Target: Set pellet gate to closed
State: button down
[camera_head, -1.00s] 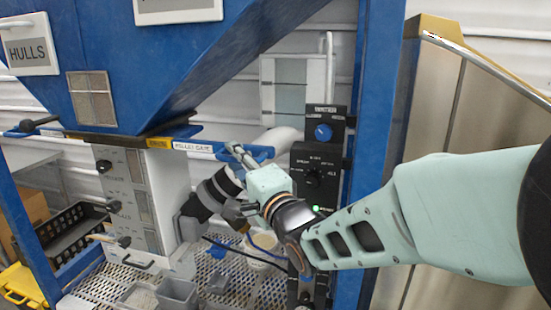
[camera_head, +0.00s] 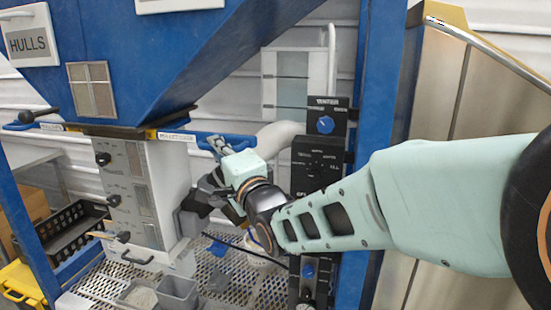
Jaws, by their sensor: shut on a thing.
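The pellet gate (camera_head: 177,137) is a flat slide with a white label, under the blue hopper (camera_head: 165,75). It sticks out to the right of the hopper's outlet and ends in a blue handle (camera_head: 239,147). A short yellow part shows at the outlet, left of the label. How far the slide reaches inside the outlet is hidden.
A second slide with a blue handle (camera_head: 20,125) sticks out left of the outlet. A grey-white panel box (camera_head: 135,195) with knobs stands below. A black control column (camera_head: 318,165) stands right of my gripper, beside a blue post (camera_head: 378,130). Grey bins (camera_head: 178,293) stand on the grating.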

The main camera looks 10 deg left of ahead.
aim_at(206, 149)
jog(key=shift+w+a+f+b, duration=0.1)
jog(key=shift+a+b, duration=0.4)
jog(key=shift+a, duration=0.65)
jog(key=shift+a+r, duration=0.15)
jog(key=shift+r, duration=0.1)
jog(key=c, duration=2.4)
grip_release()
jog(key=o, duration=0.4)
jog(key=shift+a+f, duration=0.1)
jog(key=shift+a, duration=0.15)
jog(key=shift+o, duration=0.2)
jog(key=shift+d, duration=0.1)
jog(key=shift+d, duration=0.15)
